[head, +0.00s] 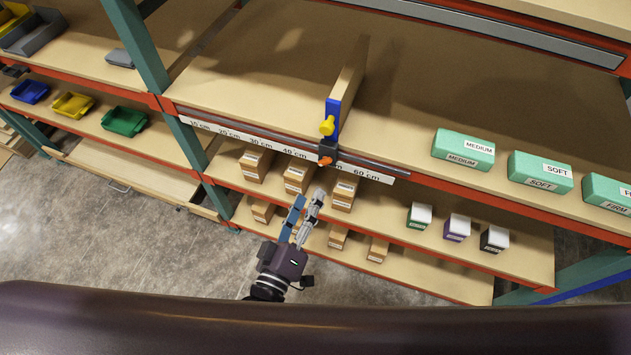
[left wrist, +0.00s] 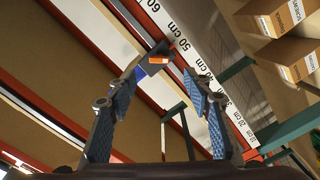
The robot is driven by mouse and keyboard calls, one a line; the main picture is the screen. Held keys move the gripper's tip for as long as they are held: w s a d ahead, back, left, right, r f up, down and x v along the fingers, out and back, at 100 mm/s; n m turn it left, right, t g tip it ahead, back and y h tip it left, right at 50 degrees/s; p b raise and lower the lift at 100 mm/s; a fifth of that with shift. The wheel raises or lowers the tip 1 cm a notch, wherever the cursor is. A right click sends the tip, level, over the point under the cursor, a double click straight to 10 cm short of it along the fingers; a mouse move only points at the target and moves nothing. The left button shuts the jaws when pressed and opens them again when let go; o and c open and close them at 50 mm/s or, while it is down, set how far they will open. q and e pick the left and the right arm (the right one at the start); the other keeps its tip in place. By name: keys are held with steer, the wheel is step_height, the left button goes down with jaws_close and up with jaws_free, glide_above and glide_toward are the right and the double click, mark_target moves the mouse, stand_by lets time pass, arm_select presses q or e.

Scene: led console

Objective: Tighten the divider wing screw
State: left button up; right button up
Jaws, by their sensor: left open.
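The divider is a tan upright panel (head: 349,75) with a blue bracket (head: 332,108) at its front edge on the upper shelf. A yellow knob (head: 327,126), seemingly the wing screw, sits on the bracket's front. Below it, a black slider with an orange piece (head: 325,160) sits on the rail, near the covered 50 cm mark. My left gripper (head: 309,197) is open and empty, below and in front of the slider. In the left wrist view the orange piece (left wrist: 158,60) shows beyond the open fingers (left wrist: 158,76); the yellow knob cannot be made out. My right gripper is not in view.
A white scale strip (head: 230,131) runs along the shelf front beside the dark rail (head: 375,165). Brown boxes (head: 254,164) stand on the shelf below, near my left gripper. Green boxes (head: 463,149) stand on the upper shelf at right. Coloured bins (head: 124,121) sit at left.

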arm_select(q)
steer(key=shift+v, duration=1.65)
